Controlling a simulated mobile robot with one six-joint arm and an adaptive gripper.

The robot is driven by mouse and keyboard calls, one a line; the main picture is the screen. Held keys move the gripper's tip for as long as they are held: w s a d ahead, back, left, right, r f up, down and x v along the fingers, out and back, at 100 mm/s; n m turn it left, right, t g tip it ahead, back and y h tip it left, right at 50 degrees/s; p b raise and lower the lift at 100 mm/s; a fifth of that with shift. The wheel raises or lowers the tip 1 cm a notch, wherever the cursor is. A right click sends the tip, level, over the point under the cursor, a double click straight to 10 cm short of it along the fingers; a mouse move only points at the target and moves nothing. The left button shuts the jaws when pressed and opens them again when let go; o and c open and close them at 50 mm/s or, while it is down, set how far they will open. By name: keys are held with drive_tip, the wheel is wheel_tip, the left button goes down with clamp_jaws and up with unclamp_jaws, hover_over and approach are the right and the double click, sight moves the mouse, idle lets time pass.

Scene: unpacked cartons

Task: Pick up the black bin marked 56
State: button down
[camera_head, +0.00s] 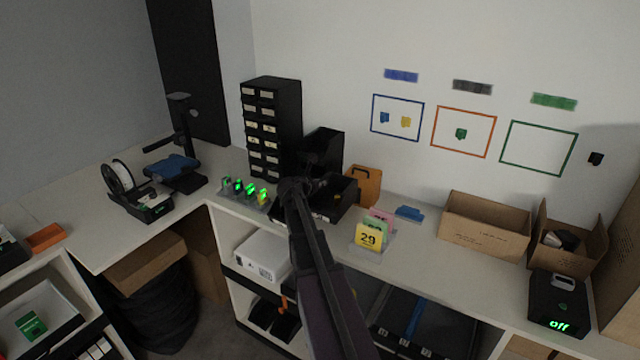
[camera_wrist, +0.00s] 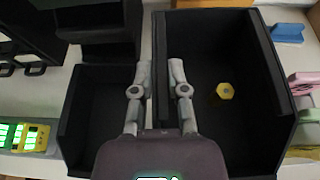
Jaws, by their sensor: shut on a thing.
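Two open black bins sit side by side on the white bench. The right-hand black bin (camera_wrist: 265,145) is larger in the wrist view, and it shows in the head view (camera_head: 341,206). It holds a small yellow hexagonal piece (camera_wrist: 225,91). The left-hand black bin (camera_wrist: 90,130) looks empty. My gripper (camera_wrist: 158,76) points down, with one finger on each side of the right-hand bin's left wall, shut on that wall. In the head view, my gripper (camera_head: 298,187) is over the bins and hides part of them. I cannot read the number 56 on either bin.
A tall black drawer tower (camera_head: 272,128) and a black stacked holder (camera_head: 323,150) stand behind. An orange box (camera_head: 363,185) and a rack of coloured cards marked 29 (camera_head: 369,237) stand to the right. Small green-lit devices (camera_head: 246,192) are on the left. Open cartons (camera_head: 485,226) stand farther right.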

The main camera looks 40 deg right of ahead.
drive_tip(key=shift+r+p, duration=0.65)
drive_tip(key=shift+r, duration=0.3)
drive_tip(key=shift+r, duration=0.15)
